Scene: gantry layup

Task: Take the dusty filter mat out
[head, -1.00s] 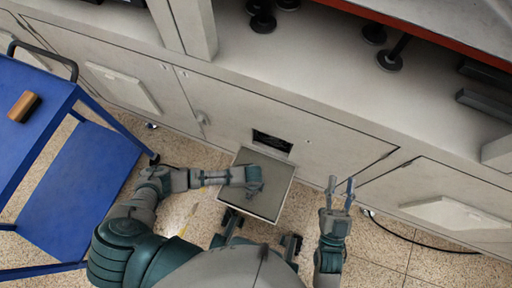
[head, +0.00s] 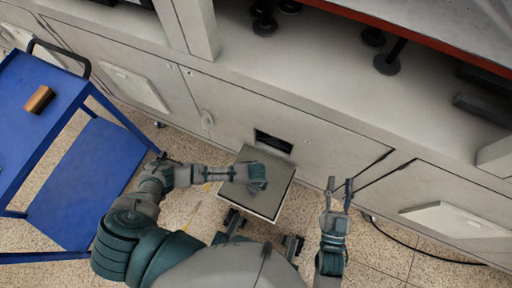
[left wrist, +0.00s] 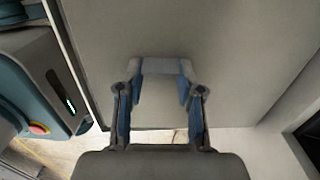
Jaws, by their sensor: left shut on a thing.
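A flat, square grey panel with a pale rim, which looks like the filter mat (head: 264,199), lies in front of the dark slot (head: 273,142) in the cabinet front. I cannot tell whether its far edge touches the cabinet. My left gripper (head: 258,177) is over the panel, shut on it. In the left wrist view, the blue-padded fingers of the left gripper (left wrist: 158,98) stand against the broad grey surface (left wrist: 235,60); the exact contact is hard to see. My right gripper (head: 339,188) is open and empty, right of the panel.
A blue cart (head: 82,185) stands at the left, with a brown block (head: 39,99) on its top. The pale cabinet (head: 228,98) runs across the back. A black cable (head: 425,246) lies on the speckled floor at the right.

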